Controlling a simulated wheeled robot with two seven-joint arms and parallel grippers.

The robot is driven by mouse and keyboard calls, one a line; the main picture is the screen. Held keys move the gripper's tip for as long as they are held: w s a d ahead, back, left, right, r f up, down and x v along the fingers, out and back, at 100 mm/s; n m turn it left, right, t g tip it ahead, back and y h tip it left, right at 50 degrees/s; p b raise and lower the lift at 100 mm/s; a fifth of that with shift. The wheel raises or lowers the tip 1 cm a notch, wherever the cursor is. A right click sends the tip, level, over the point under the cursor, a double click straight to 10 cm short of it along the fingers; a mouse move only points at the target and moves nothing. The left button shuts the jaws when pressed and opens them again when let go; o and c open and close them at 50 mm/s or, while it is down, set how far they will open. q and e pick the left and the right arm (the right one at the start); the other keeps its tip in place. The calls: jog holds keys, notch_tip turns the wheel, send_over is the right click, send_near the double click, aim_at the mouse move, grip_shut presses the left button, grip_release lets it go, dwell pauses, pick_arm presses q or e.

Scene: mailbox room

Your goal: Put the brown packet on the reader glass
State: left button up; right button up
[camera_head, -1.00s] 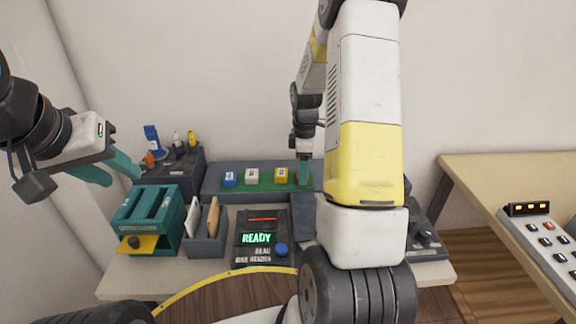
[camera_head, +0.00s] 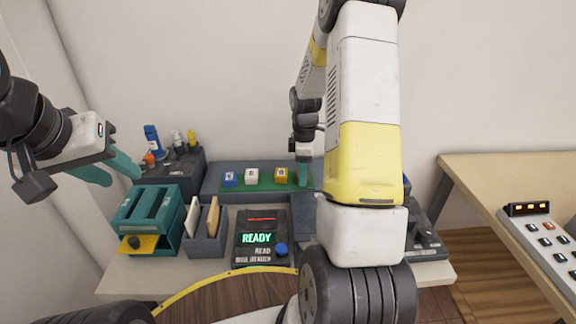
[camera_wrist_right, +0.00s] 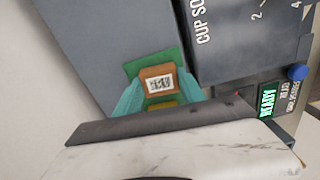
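The brown packet (camera_wrist_right: 158,73), with a black-and-white code label, lies on the green mat in the right wrist view. My right gripper (camera_wrist_right: 160,80) is open, its teal fingers on either side of the packet. In the head view my right gripper (camera_head: 303,183) is low at the right end of the mat, and the brown packet cannot be made out there. The reader (camera_head: 260,255) stands in front of the mat with a lit READY sign; its dark glass (camera_head: 262,219) shows a red line and is bare. My left gripper (camera_head: 118,172) is open and empty at the left, above the teal box.
Blue (camera_head: 230,179), white (camera_head: 252,175) and yellow (camera_head: 281,175) packets stand on the green mat (camera_head: 266,184). Left of the reader are a grey holder (camera_head: 207,246) with envelopes and a teal box (camera_head: 147,222). A second table (camera_head: 500,180) with a button panel stands at right.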

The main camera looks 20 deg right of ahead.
jog(key=shift+c, duration=0.5)
jog(key=shift+r, duration=2.25)
